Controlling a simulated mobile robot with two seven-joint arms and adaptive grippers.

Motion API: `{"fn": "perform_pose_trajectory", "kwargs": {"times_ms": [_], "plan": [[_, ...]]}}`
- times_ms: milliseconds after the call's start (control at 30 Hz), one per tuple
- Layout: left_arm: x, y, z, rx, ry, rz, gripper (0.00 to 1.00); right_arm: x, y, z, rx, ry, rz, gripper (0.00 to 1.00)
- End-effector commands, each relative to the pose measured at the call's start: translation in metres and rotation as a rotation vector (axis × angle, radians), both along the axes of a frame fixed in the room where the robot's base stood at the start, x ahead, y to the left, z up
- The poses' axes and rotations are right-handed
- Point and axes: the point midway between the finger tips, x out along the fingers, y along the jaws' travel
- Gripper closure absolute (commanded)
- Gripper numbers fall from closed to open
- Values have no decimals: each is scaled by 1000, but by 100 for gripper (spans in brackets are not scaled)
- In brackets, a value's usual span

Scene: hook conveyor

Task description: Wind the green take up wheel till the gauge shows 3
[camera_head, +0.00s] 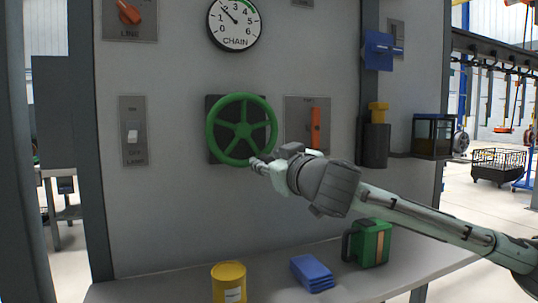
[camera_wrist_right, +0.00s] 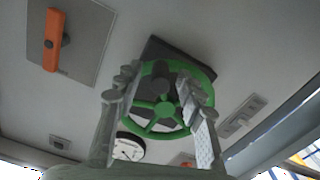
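The green take-up wheel (camera_head: 243,124), a spoked handwheel, is mounted on the grey panel. The round white CHAIN gauge (camera_head: 235,22) is above it; its dark needle points to the upper left, roughly between 1 and 2. My right gripper (camera_head: 258,165) is at the wheel's lower right rim; contact cannot be told. In the right wrist view, the fingers of my right gripper (camera_wrist_right: 158,88) are apart, with the green wheel (camera_wrist_right: 163,108) seen between and beyond them, and nothing is held. The gauge (camera_wrist_right: 128,147) is partly hidden there. My left gripper is not in view.
A lamp switch (camera_head: 133,132) is left of the wheel, an orange lever (camera_head: 315,127) right of it. A yellow can (camera_head: 229,283), blue stack (camera_head: 312,273) and green container (camera_head: 370,243) stand on the shelf below. A blue box (camera_head: 379,50) projects at upper right.

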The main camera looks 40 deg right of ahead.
Motion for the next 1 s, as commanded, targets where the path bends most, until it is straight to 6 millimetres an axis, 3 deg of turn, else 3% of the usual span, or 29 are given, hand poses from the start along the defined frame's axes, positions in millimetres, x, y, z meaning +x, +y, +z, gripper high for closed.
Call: {"fn": "perform_pose_trajectory", "kwargs": {"times_ms": [300, 600, 1000], "plan": [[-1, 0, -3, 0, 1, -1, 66, 2, 0, 0, -1, -1, 0, 63], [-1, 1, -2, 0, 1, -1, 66, 2, 0, 0, -1, -1, 0, 100], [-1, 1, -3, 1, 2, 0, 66, 2, -1, 0, -5, 1, 0, 100]]}}
